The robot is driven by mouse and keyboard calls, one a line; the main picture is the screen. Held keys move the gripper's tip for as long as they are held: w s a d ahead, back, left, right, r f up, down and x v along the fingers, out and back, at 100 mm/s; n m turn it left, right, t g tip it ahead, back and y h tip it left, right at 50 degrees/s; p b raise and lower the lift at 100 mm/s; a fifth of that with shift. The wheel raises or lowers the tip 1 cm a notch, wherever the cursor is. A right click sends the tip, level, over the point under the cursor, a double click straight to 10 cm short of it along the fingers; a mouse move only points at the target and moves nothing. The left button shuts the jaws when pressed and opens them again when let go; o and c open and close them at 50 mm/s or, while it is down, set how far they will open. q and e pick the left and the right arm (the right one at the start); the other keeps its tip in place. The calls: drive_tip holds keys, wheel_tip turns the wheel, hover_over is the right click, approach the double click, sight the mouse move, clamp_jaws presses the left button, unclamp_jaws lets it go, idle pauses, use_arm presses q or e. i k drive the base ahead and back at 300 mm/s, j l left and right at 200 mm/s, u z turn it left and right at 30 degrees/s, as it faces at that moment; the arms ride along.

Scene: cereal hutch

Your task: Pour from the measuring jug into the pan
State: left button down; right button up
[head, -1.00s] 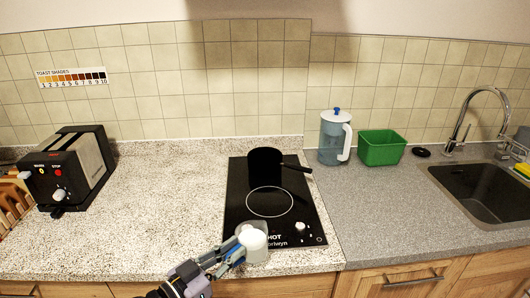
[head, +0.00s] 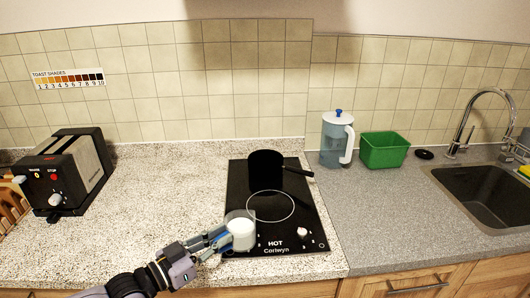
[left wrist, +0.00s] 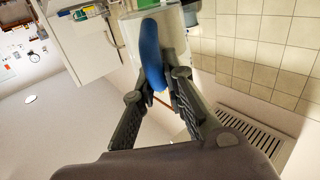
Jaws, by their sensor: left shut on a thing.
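The measuring jug (head: 241,234) is a small clear vessel with white contents, near the front left corner of the hob. My left gripper (head: 220,240) comes in from the left and is shut on its blue handle (left wrist: 153,55), which shows between the fingers in the left wrist view. The jug looks about upright; I cannot tell its height above the hob. The black pan (head: 265,163) stands at the back of the hob, its handle pointing right. The jug is in front of the pan and apart from it. My right gripper is not in view.
The black hob (head: 300,212) has a bare ring in front of the pan. A toaster (head: 72,175) stands at the far left. A lidded pitcher (head: 334,142), a green tub (head: 383,151) and the sink (head: 490,195) are on the right. The counter left of the hob is clear.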

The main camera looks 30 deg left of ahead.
sight(265, 165)
drive_tip(key=i+j, duration=0.7)
drive_tip(key=j, duration=0.2)
